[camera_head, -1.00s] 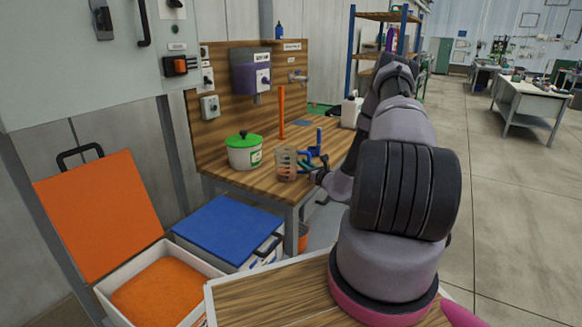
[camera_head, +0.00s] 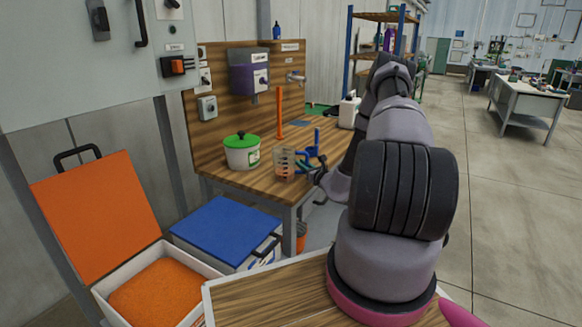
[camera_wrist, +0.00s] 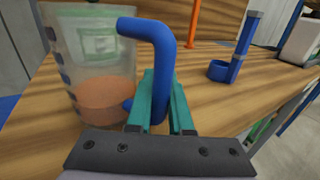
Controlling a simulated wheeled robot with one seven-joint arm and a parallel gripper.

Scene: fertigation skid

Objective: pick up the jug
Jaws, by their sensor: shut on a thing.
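The jug (camera_wrist: 98,60) is a clear, see-through vessel with a blue handle (camera_wrist: 160,75) and orange-brown contents low inside. It stands upright at the left of the wrist view, at the wooden bench. It also shows in the head view (camera_head: 285,165) near the bench's front edge. My gripper (camera_wrist: 160,98) has its teal fingers on either side of the handle's upright part and is shut on it. In the head view my gripper (camera_head: 313,172) is small, just right of the jug. I cannot tell whether the jug's base touches the bench.
A white tub with a green lid (camera_head: 242,153) stands left of the jug. A blue upright holder (camera_wrist: 235,60) and an orange post (camera_head: 280,112) stand behind and to the right. A white canister (camera_head: 347,112) is farther back. Below are a blue-lidded box (camera_head: 225,232) and an open orange-filled bin (camera_head: 165,290).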

